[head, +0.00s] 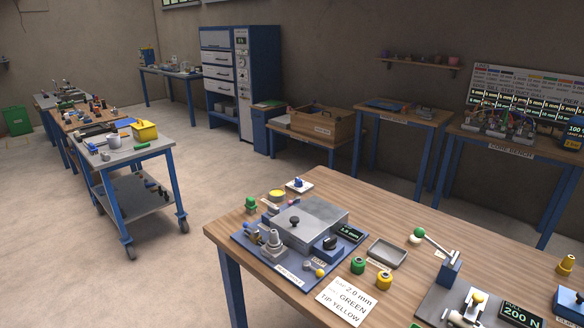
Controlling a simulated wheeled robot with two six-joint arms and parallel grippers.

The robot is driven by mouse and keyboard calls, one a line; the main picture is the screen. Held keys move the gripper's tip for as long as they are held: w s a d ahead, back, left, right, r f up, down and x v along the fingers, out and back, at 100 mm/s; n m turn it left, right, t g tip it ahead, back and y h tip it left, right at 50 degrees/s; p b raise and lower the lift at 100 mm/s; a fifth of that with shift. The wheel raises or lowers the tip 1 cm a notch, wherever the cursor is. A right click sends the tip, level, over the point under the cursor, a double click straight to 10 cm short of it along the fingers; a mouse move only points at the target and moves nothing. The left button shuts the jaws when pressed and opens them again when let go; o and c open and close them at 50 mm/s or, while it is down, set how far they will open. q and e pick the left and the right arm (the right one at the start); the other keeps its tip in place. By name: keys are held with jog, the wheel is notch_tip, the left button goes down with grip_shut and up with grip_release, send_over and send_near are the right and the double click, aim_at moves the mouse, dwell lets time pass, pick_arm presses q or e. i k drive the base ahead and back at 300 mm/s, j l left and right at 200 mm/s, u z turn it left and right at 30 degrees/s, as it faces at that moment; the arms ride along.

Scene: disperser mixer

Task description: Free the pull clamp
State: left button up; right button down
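A pull tester stands at the front right of the wooden bench, on a dark grey plate (436,304) cut off by the bottom edge. It has a blue post (451,268) with a lever ending in a green ball (419,232), a yellow knob (478,298), a pale cylindrical part (457,318) and a display (521,315) reading 200 N. The pull clamp seems to be among these parts. I cannot tell which part it is, or whether it holds anything. Neither of my grippers is in view.
A grey tray (388,254), green and yellow spools and a white card (346,302) lie between. A trolley stands left, with open floor between.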

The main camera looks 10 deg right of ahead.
aim_at(473, 308)
jog(key=z, duration=1.5)
